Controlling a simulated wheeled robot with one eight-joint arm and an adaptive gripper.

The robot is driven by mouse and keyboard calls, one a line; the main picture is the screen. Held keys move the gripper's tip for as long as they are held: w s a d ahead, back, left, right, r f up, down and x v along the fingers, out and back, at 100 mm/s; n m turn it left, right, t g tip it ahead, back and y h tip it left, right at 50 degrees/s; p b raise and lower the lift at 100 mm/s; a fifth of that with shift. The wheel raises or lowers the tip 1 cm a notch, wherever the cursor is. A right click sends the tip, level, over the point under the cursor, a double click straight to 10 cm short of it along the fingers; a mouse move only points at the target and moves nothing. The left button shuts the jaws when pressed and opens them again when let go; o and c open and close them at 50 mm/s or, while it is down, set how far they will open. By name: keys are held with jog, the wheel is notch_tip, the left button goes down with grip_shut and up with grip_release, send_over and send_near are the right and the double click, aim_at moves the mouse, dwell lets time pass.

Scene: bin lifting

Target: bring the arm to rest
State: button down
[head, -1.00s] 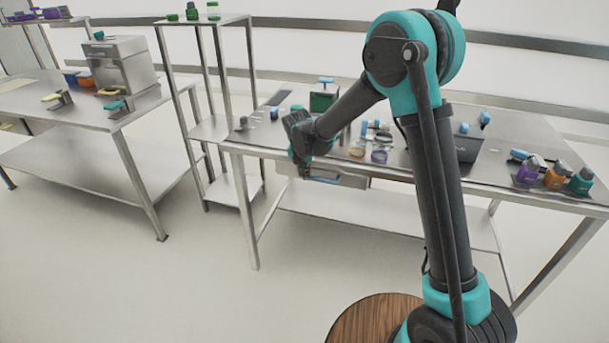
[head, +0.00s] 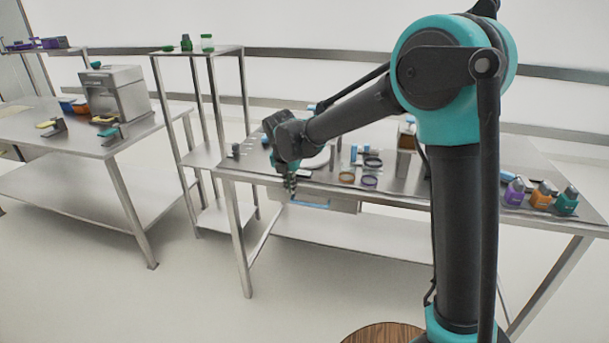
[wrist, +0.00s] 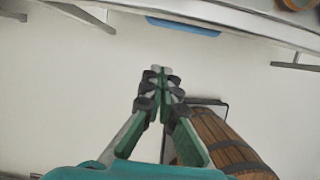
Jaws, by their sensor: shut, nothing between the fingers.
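My gripper (head: 290,188) hangs in front of the near edge of the middle steel table (head: 410,205) in the head view, pointing down. In the wrist view my gripper (wrist: 160,72) has its green and black fingers together, with nothing between them. Below it the wrist view shows pale floor (wrist: 80,90). My arm reaches left from a tall upright link at the right of the head view.
A drawer with a blue handle (head: 310,204) hangs under the table edge near my gripper. Jars and small bottles (head: 541,195) stand on the table. A wooden barrel (wrist: 225,140) stands on the floor below. A shelf stand (head: 205,160) and another table (head: 75,125) are at left.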

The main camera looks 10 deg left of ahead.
jog(key=s+d+f+m, duration=0.1)
jog(key=s+d+m, duration=0.2)
jog(key=d+m, duration=0.7)
jog(key=s+d+m, duration=0.3)
jog(key=d+m, duration=0.3)
jog(key=d, duration=0.8)
jog(key=s+d+f+m, duration=0.3)
jog(key=s+d+m, duration=0.4)
jog(key=m, duration=0.2)
jog(key=s+d+f+m, duration=0.3)
jog(key=s+d+m, duration=0.5)
jog(key=m, duration=0.1)
jog(key=shift+f+m+t, duration=0.3)
jog(key=shift+f+t, duration=0.1)
jog(key=shift+d, duration=0.1)
